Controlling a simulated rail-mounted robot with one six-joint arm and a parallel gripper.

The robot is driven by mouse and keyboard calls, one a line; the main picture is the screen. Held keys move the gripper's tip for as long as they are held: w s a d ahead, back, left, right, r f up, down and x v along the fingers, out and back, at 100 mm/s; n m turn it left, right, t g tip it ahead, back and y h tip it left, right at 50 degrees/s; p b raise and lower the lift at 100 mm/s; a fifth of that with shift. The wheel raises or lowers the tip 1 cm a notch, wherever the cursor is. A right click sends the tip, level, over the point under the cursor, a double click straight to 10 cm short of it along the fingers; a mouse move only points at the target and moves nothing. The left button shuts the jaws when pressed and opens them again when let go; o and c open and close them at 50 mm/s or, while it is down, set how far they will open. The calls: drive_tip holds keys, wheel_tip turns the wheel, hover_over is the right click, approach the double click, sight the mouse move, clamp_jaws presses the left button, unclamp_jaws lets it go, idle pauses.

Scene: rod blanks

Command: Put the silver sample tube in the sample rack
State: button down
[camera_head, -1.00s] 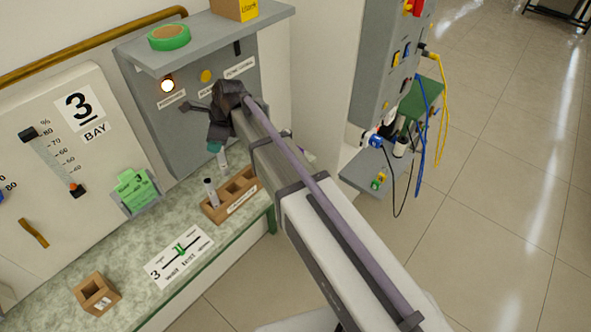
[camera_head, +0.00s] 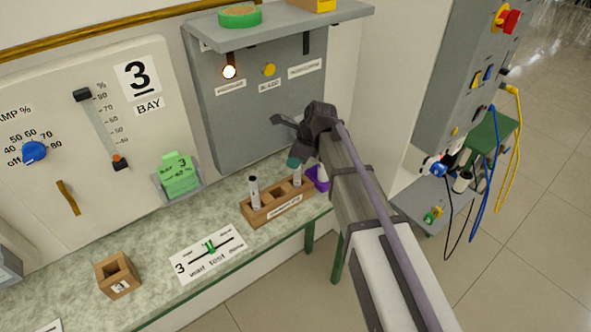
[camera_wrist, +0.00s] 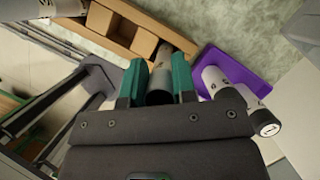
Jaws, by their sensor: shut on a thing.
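My gripper (camera_head: 294,163) has teal fingertips, shut on a tube (camera_head: 297,177) with a pale grey body. The wrist view shows the fingers (camera_wrist: 157,82) on either side of its dark upper end (camera_wrist: 160,86). The held tube is roughly upright at the right end of the wooden sample rack (camera_head: 262,219); it lines up with the end slot, but I cannot tell how deep its lower end sits. The rack also shows in the wrist view (camera_wrist: 124,46). Another pale, dark-capped tube (camera_head: 254,193) stands in the rack's left slot. A middle slot is empty.
A purple holder (camera_head: 319,184) stands just right of the rack, with pale dark-capped tubes (camera_wrist: 220,84) close beside my gripper. A small wooden block holder (camera_head: 118,286) and a marked slider card (camera_head: 207,262) lie left. A grey shelf (camera_head: 300,27) overhangs behind.

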drive_tip(key=shift+f, duration=0.6)
drive_tip(key=c, duration=0.9)
unclamp_jaws()
drive_tip(key=shift+r, duration=0.15)
drive_tip(key=p+v, duration=1.1)
drive_tip(key=v, duration=0.1)
drive_tip(key=shift+p, duration=0.3)
